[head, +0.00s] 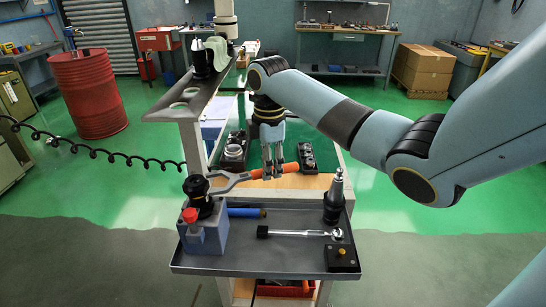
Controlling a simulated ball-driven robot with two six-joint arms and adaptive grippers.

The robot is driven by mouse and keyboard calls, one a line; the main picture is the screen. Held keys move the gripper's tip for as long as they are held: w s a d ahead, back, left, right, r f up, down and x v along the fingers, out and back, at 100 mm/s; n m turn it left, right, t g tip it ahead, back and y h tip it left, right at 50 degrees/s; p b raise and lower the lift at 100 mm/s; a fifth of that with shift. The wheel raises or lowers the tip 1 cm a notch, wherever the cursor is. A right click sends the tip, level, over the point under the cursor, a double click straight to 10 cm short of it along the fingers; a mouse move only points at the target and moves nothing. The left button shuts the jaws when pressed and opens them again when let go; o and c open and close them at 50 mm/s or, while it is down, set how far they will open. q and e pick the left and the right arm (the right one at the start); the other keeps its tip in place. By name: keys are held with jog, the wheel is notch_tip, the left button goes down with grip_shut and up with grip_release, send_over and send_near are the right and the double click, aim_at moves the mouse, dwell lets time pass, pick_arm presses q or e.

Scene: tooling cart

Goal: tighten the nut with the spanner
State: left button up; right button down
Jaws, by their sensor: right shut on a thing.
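My right gripper (272,172) is shut on the orange handle of a spanner (288,168), above the near end of the cart. The spanner lies roughly level. Its grey open-ended head (226,182) points left, towards the black tool holder (199,189) standing upright in a blue block (204,235). The nut is presumably the black collar on this holder, but it is too small to make out. The spanner's jaws are close beside the collar; I cannot tell whether they are around it. My left gripper is not in view.
The grey tray (262,262) holds a blue-handled tool (246,212), a torque wrench (298,233), a pointed tool holder (334,200) and a small black box (342,258). A raised shelf (190,98) runs along the left.

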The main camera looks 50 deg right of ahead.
aim_at(250, 174)
jog(key=shift+w+a+b, duration=0.4)
jog(key=shift+a, duration=0.3)
jog(key=shift+w+a+r+p, duration=0.1)
jog(key=shift+w+a+p, duration=0.2)
jog(key=shift+a, duration=0.2)
jog(key=shift+w+a+p, duration=0.35)
jog(key=shift+w+a, duration=0.1)
jog(key=shift+a, duration=0.4)
jog(key=shift+s+a+m+p, duration=0.35)
jog(key=shift+s+m+p, duration=0.25)
jog(key=shift+p, duration=0.55)
jog(key=shift+a, duration=0.1)
